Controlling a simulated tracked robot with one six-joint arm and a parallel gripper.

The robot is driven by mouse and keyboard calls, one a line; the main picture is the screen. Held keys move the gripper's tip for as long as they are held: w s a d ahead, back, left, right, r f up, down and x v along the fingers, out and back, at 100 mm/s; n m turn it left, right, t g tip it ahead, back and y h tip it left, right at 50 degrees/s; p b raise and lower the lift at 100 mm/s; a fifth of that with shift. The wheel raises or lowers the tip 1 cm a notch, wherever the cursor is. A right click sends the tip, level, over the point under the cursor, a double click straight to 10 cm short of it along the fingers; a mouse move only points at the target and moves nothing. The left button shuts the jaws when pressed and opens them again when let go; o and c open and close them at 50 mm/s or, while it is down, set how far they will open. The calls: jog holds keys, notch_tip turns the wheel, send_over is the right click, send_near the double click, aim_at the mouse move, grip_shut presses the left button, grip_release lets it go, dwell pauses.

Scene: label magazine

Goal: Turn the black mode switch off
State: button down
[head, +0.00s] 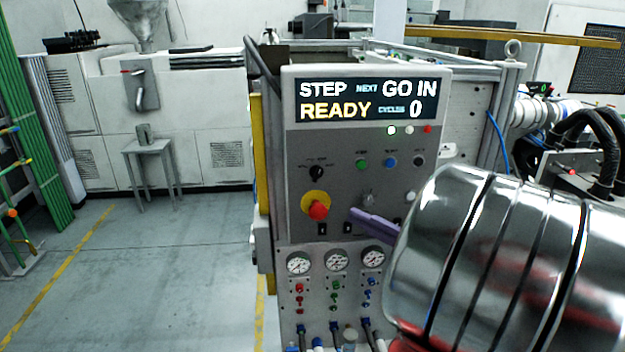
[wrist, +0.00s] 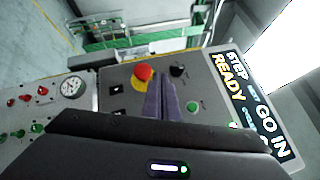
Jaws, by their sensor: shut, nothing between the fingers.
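The black mode switch (head: 316,172) is a small round knob on the grey control panel, above the red stop button. It also shows in the wrist view (wrist: 178,71), just right of the fingertips. Which mark its pointer faces is too small to tell. My gripper (head: 353,214) is shut and empty, its purple fingers together in front of the panel, below and right of the switch in the head view. In the wrist view, the fingers (wrist: 161,82) point between the stop button and the switch, and appear apart from both.
The red stop button (head: 317,210) on its yellow collar is close to my fingertips. A green button (head: 362,163), a blue button (head: 390,162) and a black knob (head: 419,160) are to the right. A display (head: 367,99) reads READY above. Gauges (head: 336,260) are below.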

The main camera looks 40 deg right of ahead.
jog(key=s+d+r+m+t+h, duration=0.1)
jog(key=s+d+h, duration=0.1)
jog(key=d, duration=0.3)
jog(key=shift+s+t+h, duration=0.3)
jog(key=shift+s+t, duration=0.1)
jog(key=shift+s, duration=0.5)
jog(key=shift+w+a+r, duration=0.1)
send_near(317, 173)
jog(key=w+d, duration=0.3)
jog(key=shift+w+d, duration=0.15)
jog(key=shift+d, duration=0.25)
jog(key=shift+w+a+r, duration=0.7)
jog(key=shift+w+a, duration=0.2)
jog(key=shift+a, duration=0.15)
jog(key=shift+w+a+r, duration=0.2)
jog(key=shift+w+a, duration=0.1)
jog(key=shift+a, duration=0.15)
jog(key=shift+d, duration=0.1)
jog(key=shift+r+g, duration=0.1)
jog(key=shift+g, duration=0.2)
